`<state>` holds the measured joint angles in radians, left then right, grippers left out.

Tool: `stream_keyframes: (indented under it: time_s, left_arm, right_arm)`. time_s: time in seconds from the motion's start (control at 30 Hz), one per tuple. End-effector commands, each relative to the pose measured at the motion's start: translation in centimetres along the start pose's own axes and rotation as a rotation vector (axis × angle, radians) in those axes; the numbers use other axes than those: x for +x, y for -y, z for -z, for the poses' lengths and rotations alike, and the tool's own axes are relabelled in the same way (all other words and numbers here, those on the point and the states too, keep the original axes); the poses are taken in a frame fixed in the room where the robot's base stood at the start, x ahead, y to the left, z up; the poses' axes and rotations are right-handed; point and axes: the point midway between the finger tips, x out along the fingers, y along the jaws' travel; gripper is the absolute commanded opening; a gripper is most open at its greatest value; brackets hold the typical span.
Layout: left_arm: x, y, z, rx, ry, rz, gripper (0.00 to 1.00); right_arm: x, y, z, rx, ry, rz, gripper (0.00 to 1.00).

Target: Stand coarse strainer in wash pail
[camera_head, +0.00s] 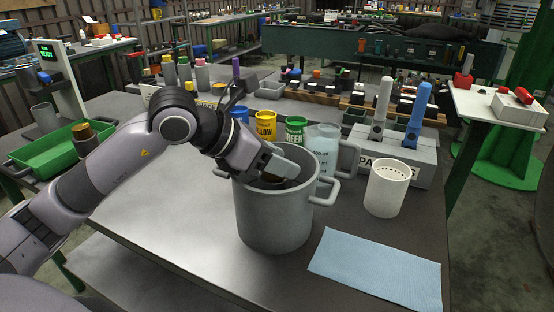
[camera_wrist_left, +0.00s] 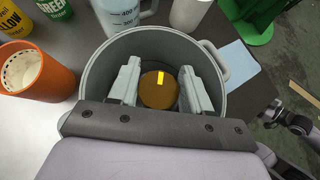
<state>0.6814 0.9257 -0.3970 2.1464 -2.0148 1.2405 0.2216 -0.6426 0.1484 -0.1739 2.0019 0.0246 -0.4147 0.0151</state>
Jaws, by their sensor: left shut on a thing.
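The grey two-handled pail (camera_head: 272,218), which I take for the wash pail, stands upright on the bench. My left gripper (camera_head: 279,168) points down into its mouth, and its fingertips are inside the rim. In the left wrist view, my left gripper (camera_wrist_left: 160,76) is shut on a round brown-topped piece with a yellow mark (camera_wrist_left: 158,92), which I take for the coarse strainer. It is inside the pail's rim (camera_wrist_left: 222,97); whether it touches the bottom is hidden. Part of my right arm (camera_wrist_left: 298,120) shows at the right of the wrist view, its jaws unclear.
A clear measuring jug (camera_head: 322,150) stands close behind the pail, and a perforated white cup (camera_head: 387,188) to its right. A blue cloth (camera_head: 375,268) lies in front. An orange cup with a white liner (camera_wrist_left: 38,72) stands beside the pail. The bench front left is clear.

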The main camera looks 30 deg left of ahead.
Motion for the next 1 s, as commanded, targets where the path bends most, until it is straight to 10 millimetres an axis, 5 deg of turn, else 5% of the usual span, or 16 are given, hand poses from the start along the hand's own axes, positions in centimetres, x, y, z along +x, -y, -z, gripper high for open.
stream_keyframes:
  time_s: [0.37,0.4,0.47,0.87,1.0]
  left_arm:
    - [0.1,0.0,0.1,0.002,0.009,-0.002,0.0]
    - [0.2,0.0,0.2,0.001,0.001,-0.001,0.61]
    - [0.1,0.0,0.2,0.001,0.001,-0.001,0.74]
    - [-0.2,0.0,-0.3,0.0,0.001,0.0,0.74]
    - [-2.2,-0.2,0.0,0.002,0.003,-0.005,0.74]
  right_arm:
    - [0.3,0.0,-0.4,0.002,0.001,0.0,0.7]
    - [0.2,0.0,-0.3,0.002,0.002,0.0,0.7]
    - [0.2,0.0,-0.2,0.002,0.002,0.0,0.7]
    - [-0.2,0.0,0.4,0.001,-0.002,0.0,0.7]
    - [0.2,0.0,0.0,0.001,-0.004,0.0,0.7]
